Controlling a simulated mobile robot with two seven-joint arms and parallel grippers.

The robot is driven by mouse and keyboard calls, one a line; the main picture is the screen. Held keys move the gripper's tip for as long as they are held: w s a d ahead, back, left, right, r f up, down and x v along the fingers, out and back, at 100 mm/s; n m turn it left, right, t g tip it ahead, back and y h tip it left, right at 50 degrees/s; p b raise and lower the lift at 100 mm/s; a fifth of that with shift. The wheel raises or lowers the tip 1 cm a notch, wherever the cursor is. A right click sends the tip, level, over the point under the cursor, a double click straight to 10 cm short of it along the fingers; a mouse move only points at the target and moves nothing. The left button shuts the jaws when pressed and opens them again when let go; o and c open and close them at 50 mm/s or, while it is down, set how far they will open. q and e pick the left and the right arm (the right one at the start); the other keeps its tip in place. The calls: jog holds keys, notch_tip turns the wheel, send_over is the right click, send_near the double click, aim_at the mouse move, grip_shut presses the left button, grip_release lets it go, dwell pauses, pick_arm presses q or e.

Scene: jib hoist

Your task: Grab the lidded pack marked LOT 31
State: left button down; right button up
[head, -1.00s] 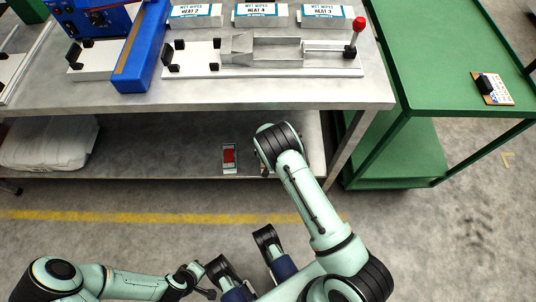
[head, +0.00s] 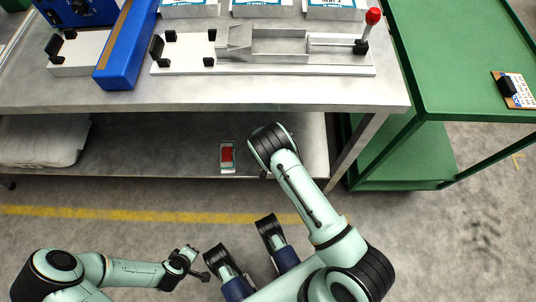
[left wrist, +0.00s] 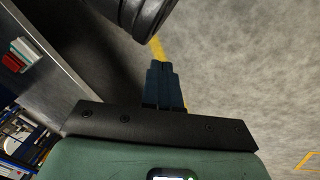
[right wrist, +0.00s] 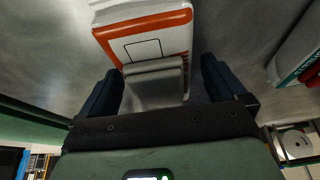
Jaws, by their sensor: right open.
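In the right wrist view a white pack with an orange band (right wrist: 150,24) lies on a grey metal surface, ahead of my right gripper (right wrist: 160,85). A pale grey block-like part (right wrist: 155,80) at its near end sits between the open fingers, with gaps on both sides. No lot mark is readable, and the head view does not show this pack. My right gripper is hidden there beyond the arm. My left gripper (left wrist: 165,85) is shut and empty over the floor. A red-and-white pack (head: 227,155) lies on the lower shelf; its print is unreadable.
The lower shelf (head: 180,160) lies under a metal bench top (head: 250,92), whose front edge overhangs it. A bench leg (head: 352,150) and a green cart (head: 460,75) stand to the right. A white sack (head: 40,140) lies at the shelf's left. The floor in front is open.

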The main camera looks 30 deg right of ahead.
jog(key=c, duration=1.1)
jog(key=shift+r, duration=0.15)
